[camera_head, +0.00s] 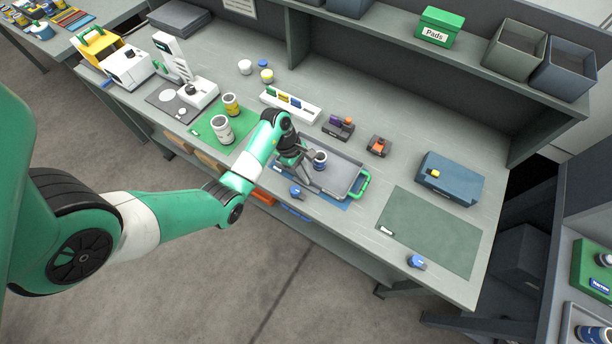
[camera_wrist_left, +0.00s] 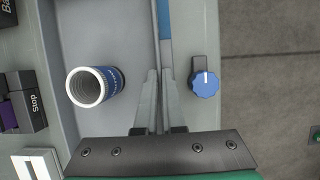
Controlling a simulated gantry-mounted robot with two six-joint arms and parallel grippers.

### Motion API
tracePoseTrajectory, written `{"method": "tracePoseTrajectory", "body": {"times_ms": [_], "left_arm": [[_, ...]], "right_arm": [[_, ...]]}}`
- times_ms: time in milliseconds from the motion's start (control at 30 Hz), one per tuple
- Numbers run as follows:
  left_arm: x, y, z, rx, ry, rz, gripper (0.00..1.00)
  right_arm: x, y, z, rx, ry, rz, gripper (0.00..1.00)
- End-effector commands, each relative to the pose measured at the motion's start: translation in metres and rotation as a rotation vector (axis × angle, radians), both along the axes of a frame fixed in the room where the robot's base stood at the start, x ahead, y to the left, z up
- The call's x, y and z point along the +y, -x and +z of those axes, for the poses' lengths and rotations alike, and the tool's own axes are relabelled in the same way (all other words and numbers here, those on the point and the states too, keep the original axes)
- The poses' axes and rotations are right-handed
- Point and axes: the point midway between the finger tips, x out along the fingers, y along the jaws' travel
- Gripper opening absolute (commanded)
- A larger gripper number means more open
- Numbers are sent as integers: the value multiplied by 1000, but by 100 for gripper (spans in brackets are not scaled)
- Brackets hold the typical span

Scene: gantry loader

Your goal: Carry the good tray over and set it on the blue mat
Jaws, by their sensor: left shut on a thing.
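A grey tray (camera_head: 345,168) with a green handle (camera_head: 361,184) at its right end is over the blue mat (camera_head: 334,203); a strip of the mat shows along the tray's front edge. I cannot tell whether the tray touches the mat. A can with a blue label (camera_head: 320,160) stands in the tray, and it also shows in the left wrist view (camera_wrist_left: 95,86). My left gripper (camera_wrist_left: 157,85) is shut on the tray's front wall (camera_wrist_left: 155,30). My right gripper is not in view.
Blue knobs (camera_head: 296,192) (camera_head: 416,262) sit by the bench's front edge. A dark green mat (camera_head: 432,232) lies empty at right, near a blue box (camera_head: 449,178). A bright green mat (camera_head: 213,133) with cans lies left. Small orange and purple parts (camera_head: 340,127) stand behind the tray.

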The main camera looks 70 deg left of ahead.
Motion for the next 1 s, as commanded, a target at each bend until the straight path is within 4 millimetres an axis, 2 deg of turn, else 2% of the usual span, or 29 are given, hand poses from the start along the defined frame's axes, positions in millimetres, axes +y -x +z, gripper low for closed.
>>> {"method": "tracePoseTrajectory", "body": {"times_ms": [200,233,300,400,633,767,867,1000], "left_arm": [[0,-1,-1,-3,-1,0,0],[0,0,-2,0,0,0,10],[0,0,-2,-1,-1,0,22],[0,0,-2,-1,-1,0,36],[0,0,-1,-1,-1,0,36],[2,0,6,-2,-2,1,36],[7,4,22,-3,-3,3,36],[17,12,56,-5,-4,4,36]], "right_arm": [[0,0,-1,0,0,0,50],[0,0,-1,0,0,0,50],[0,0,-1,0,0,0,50],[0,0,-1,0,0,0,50],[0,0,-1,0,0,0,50],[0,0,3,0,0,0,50],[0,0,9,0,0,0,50],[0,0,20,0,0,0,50]]}}
